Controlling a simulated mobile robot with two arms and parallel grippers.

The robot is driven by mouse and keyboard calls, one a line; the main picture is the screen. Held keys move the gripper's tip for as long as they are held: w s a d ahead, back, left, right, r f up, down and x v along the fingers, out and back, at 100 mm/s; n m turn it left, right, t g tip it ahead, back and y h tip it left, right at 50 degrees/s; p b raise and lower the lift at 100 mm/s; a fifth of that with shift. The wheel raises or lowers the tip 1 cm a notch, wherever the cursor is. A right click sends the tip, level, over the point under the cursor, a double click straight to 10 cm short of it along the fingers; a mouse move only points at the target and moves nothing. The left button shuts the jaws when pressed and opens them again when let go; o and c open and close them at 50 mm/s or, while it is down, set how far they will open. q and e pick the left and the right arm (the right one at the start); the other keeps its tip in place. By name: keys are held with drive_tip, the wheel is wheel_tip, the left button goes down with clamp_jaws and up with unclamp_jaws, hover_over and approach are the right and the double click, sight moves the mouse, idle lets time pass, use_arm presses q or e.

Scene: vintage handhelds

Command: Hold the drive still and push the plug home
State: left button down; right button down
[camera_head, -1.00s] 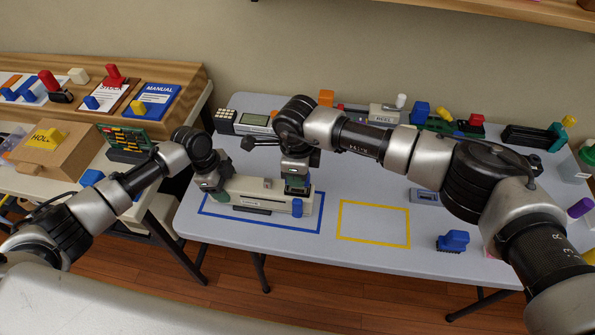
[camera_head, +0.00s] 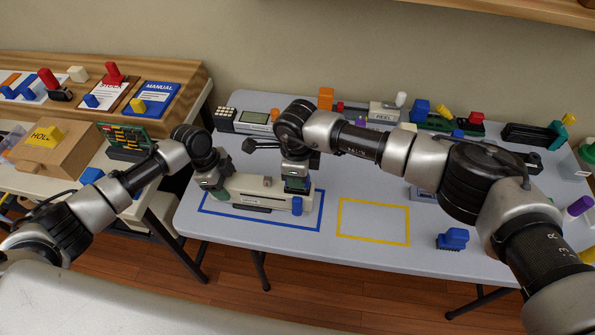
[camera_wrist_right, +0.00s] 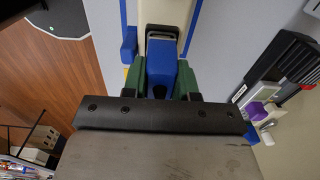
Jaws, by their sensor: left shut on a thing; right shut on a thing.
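The drive (camera_head: 245,186), a long cream box, lies within the blue taped rectangle on the grey table. My left gripper (camera_head: 219,193) is shut on its left end. My right gripper (camera_head: 296,186) is at its right end, pointing down. In the right wrist view my right gripper (camera_wrist_right: 163,82) is shut on the blue plug (camera_wrist_right: 162,77), between green fingers. The plug's front meets or nearly meets the end of the drive (camera_wrist_right: 164,14), by a grey-rimmed opening (camera_wrist_right: 163,31). I cannot tell how deep it sits.
A blue piece (camera_head: 297,205) stands at the drive's front right. The yellow taped rectangle (camera_head: 373,241) is empty. A blue block (camera_head: 453,238) lies to its right. Handhelds and coloured parts line the table's back, including a cream device (camera_head: 384,111). A wooden tray (camera_head: 190,82) is at left.

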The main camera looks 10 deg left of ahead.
use_arm(q)
drive_tip(key=shift+s+f, duration=0.25)
drive_tip(key=shift+f, duration=0.1)
use_arm(e)
drive_tip(key=shift+f, duration=0.6)
drive_tip(key=c, duration=0.8)
unclamp_jaws()
drive_tip(key=shift+r, duration=0.1)
wheel_tip(320, 180, up, 12)
drive_tip(key=shift+s, duration=0.1)
use_arm(q)
drive_tip(key=c, duration=0.7)
unclamp_jaws()
drive_tip(key=o, duration=0.5)
drive_tip(key=shift+w+r, duration=0.1)
drive_tip(key=shift+w, duration=0.15)
